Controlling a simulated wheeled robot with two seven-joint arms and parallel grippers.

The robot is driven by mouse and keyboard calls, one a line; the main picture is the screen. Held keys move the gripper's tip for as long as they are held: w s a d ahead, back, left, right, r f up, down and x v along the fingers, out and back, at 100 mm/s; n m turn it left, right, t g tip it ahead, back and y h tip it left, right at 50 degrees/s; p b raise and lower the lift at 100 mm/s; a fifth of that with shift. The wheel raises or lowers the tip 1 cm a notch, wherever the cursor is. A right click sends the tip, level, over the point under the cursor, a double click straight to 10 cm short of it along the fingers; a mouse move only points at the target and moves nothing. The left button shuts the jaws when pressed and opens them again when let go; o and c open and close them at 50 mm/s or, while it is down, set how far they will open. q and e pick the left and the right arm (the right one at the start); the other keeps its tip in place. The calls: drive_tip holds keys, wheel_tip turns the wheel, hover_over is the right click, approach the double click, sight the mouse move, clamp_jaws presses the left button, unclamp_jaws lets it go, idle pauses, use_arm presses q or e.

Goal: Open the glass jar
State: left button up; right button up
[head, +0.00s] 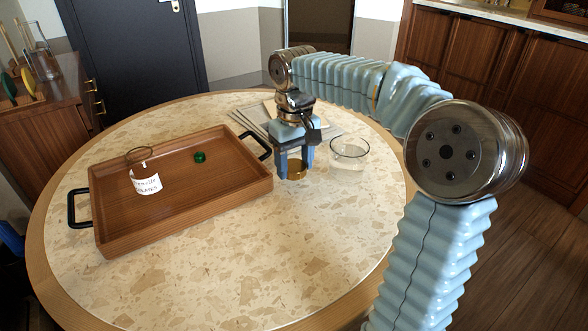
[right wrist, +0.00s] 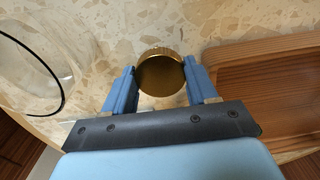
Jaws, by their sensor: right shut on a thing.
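A clear glass jar (head: 141,170) with a white paper label stands in the left part of the wooden tray (head: 185,222). Its round top rim shows no lid on it. My right gripper (head: 294,172) points down between the tray and a glass bowl, shut on a round gold lid (head: 297,170). In the right wrist view the gold lid (right wrist: 160,76) sits between the two blue fingers (right wrist: 161,88). I cannot tell whether the lid touches the tabletop. My left gripper is not in view.
A clear glass bowl (head: 349,155) stands right of my right gripper; its rim shows in the right wrist view (right wrist: 40,70). A small green ball (head: 200,157) lies in the tray. A grey flat stack (head: 254,118) lies behind. The table's front (head: 240,270) is clear.

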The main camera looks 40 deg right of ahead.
sight(294, 166)
drive_tip(key=shift+f, duration=1.05)
drive_tip(key=shift+a, duration=0.1)
drive_tip(key=shift+f, duration=0.15)
drive_tip(key=o, duration=0.9)
wheel_tip(294, 166, up, 12)
drive_tip(key=shift+r, duration=0.2)
